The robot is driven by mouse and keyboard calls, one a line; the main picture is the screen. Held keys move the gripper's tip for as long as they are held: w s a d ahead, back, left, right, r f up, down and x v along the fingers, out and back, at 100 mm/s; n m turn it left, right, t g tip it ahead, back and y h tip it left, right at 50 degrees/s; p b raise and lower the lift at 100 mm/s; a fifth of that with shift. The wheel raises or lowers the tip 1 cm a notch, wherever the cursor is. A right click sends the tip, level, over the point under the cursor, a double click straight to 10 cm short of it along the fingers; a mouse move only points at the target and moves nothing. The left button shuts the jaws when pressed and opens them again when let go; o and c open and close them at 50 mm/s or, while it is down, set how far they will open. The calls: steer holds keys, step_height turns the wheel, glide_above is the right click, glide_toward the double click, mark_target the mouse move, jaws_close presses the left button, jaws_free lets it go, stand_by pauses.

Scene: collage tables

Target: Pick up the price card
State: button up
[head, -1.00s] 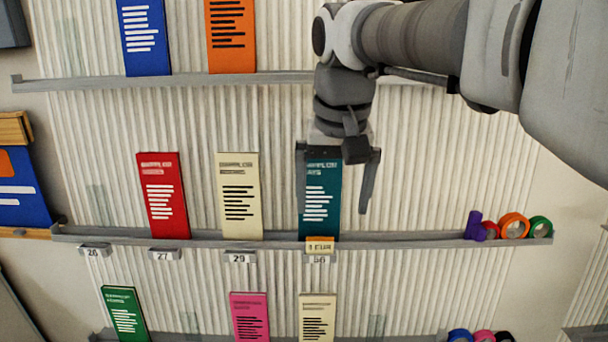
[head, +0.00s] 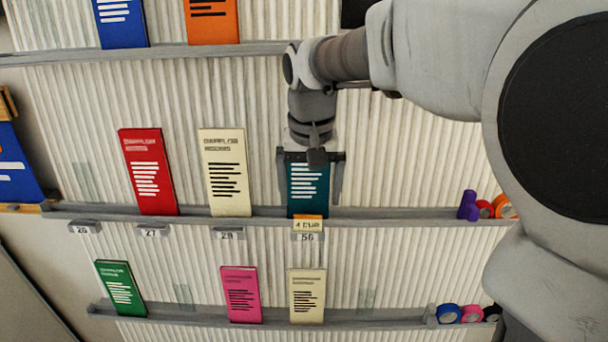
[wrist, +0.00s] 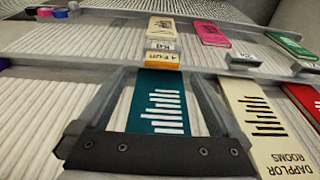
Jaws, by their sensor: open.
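The price card is a small orange card reading 1 EUR (head: 307,223). It sits at the front edge of the middle shelf, below the teal booklet (head: 308,188) and just above a white number tag (head: 307,237). In the wrist view the price card (wrist: 162,61) lies just beyond my fingertips, upside down. My gripper (head: 309,197) is open, its fingers pointing down on either side of the teal booklet. The wrist view shows the gripper (wrist: 160,82) with the booklet between its fingers and the card apart from them.
A cream booklet (head: 226,175) and a red booklet (head: 149,175) stand to the left on the same middle shelf (head: 400,218). Tape rolls (head: 500,206) and a purple object (head: 468,206) sit at its right. More booklets stand on the shelves above and below.

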mark_target(308, 216)
steer(key=shift+w+a+f+p, duration=0.1)
steer(key=shift+w+f+p, duration=0.05)
steer(key=shift+f, duration=0.95)
steer(key=shift+w+f+p, duration=0.15)
steer(key=shift+f, duration=1)
steer(key=shift+w+a+f+p, duration=0.1)
steer(key=shift+w+f+p, duration=0.05)
steer(key=shift+f, duration=0.95)
steer(key=c, duration=1.3)
